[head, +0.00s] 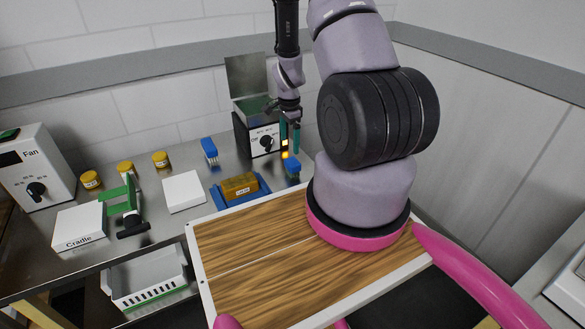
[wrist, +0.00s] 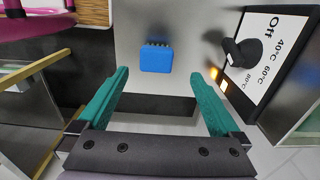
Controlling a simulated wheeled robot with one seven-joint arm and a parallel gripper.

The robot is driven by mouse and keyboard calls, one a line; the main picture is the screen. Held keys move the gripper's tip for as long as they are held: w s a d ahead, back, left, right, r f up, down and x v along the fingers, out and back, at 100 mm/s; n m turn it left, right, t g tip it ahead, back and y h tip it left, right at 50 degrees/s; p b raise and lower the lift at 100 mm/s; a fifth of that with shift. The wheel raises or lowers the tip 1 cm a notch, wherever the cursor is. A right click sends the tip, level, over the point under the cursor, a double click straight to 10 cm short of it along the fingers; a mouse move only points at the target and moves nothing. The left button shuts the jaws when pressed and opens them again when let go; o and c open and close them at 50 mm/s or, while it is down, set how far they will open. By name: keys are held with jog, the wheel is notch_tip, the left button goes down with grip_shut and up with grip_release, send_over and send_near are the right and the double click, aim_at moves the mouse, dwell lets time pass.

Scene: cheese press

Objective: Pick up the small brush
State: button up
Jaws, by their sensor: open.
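A small blue brush (head: 292,167) with dark bristles lies on the grey metal counter just below my gripper (head: 290,146). It also shows in the wrist view (wrist: 156,60), ahead of and between the teal fingertips, with its bristles toward the top of the picture. My gripper (wrist: 159,76) is open and empty, with a finger on each side of the brush's line and a gap to it. Another blue brush (head: 209,150) with pale bristles stands farther left on the counter.
A control box with a dial (head: 263,139) and a lit orange lamp stands close by my gripper. A blue tray (head: 224,205) with a yellow-brown block (head: 240,186) lies left of the brush. Yellow-lidded jars, a white box (head: 183,192) and a green press (head: 121,200) stand farther left.

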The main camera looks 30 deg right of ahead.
aim_at(293, 161)
notch_tip(293, 161, down, 6)
jog(key=shift+r, duration=0.25)
jog(key=f, duration=0.3)
jog(key=d+f, duration=0.1)
jog(key=shift+s+f, duration=0.15)
jog(key=shift+s, duration=0.15)
jog(key=shift+f, duration=0.45)
jog(key=c, duration=1.5)
notch_tip(293, 161, up, 10)
jog(key=shift+r, duration=0.1)
